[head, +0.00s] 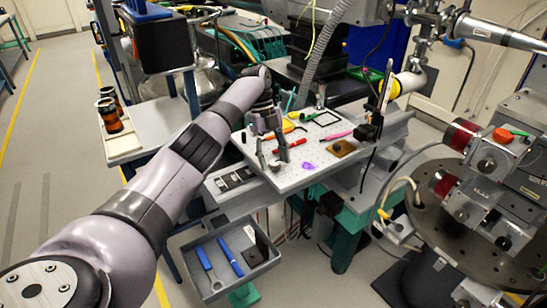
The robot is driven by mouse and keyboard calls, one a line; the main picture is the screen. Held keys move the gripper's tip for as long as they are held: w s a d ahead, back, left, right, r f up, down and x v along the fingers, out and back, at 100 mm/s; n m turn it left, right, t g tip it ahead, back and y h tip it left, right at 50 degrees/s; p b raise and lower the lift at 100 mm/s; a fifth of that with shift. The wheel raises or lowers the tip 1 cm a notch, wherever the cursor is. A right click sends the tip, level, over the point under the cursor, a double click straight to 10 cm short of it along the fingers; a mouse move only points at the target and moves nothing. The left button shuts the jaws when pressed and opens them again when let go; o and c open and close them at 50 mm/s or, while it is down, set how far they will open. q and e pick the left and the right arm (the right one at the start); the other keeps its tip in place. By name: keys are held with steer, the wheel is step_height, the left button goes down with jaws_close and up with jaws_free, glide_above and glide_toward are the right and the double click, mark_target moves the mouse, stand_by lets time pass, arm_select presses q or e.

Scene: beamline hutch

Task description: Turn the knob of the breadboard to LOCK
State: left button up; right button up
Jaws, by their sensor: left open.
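The breadboard (290,180) is a pale plate with rows of holes, in the middle of the head view, with small tools lying on it. My left arm reaches in from the left, and its gripper (272,158) points down over the left part of the breadboard. Its fingers are apart, and I see nothing held between them. I cannot make out the knob or a LOCK mark; the gripper may hide them. Whether the fingertips touch the board cannot be told. My right gripper is not in view.
On the breadboard lie a red tool (290,146), a pink tool (338,135), a purple piece (308,166) and a brown plate (342,149). A grey tray (207,288) with blue tools sits below. A round stage (475,235) stands right; amber bottles (109,116) stand left.

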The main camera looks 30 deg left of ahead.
mark_target(274, 161)
arm_select(q)
steer(key=shift+r, duration=0.15)
step_height(274, 161, up, 10)
stand_by(0.4)
steer(key=shift+f, duration=0.25)
stand_by(0.3)
